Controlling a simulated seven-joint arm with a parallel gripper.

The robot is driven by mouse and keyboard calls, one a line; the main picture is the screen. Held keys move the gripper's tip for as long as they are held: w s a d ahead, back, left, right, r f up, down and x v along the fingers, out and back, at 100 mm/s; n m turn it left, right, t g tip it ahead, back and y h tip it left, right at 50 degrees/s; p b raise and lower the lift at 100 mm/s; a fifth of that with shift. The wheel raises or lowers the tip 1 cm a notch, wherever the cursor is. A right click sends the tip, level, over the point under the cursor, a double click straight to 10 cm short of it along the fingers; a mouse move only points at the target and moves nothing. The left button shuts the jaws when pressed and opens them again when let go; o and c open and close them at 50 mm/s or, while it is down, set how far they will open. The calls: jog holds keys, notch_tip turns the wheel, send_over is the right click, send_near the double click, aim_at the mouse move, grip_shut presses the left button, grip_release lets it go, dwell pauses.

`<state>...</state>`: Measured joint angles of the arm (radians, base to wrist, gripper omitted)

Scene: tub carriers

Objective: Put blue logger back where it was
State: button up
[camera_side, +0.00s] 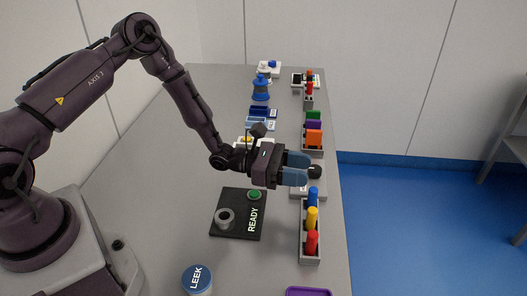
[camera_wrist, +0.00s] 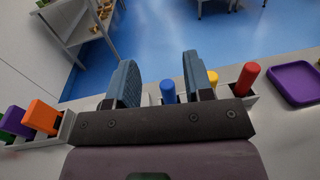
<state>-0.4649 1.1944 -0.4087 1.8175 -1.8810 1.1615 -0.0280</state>
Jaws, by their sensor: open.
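A blue cylinder, seemingly the blue logger (camera_side: 313,196), stands upright in the far end of a grey carrier (camera_side: 318,257). A yellow cylinder (camera_side: 312,218) and a red one (camera_side: 312,243) stand in the same carrier. My gripper (camera_side: 302,168) is open and empty, its fingers level, above the table just beyond the carrier's blue end. In the wrist view the blue logger (camera_wrist: 168,92) shows between my two open fingers (camera_wrist: 158,78), beyond them and not held. The yellow cylinder (camera_wrist: 212,79) is partly hidden by the right finger.
A black READY pad (camera_side: 230,228) with a ring and green button lies left of the carrier. A LEEK tub (camera_side: 198,281) and purple tray (camera_side: 308,293) are at the front. A carrier with orange (camera_side: 314,138), purple and green blocks stands beyond my gripper.

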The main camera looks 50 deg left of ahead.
jog(key=s+d+r+m+g+y, duration=0.2)
jog(key=s+d+r+m+g, duration=0.1)
jog(key=s+r+m+g, duration=0.95)
jog(key=s+a+r+m+t+y, duration=0.7)
jog(key=s+a+r+m+y, duration=0.5)
jog(key=s, duration=0.3)
jog(key=shift+a+m, duration=0.3)
jog(key=shift+m, duration=0.15)
dwell(0.5)
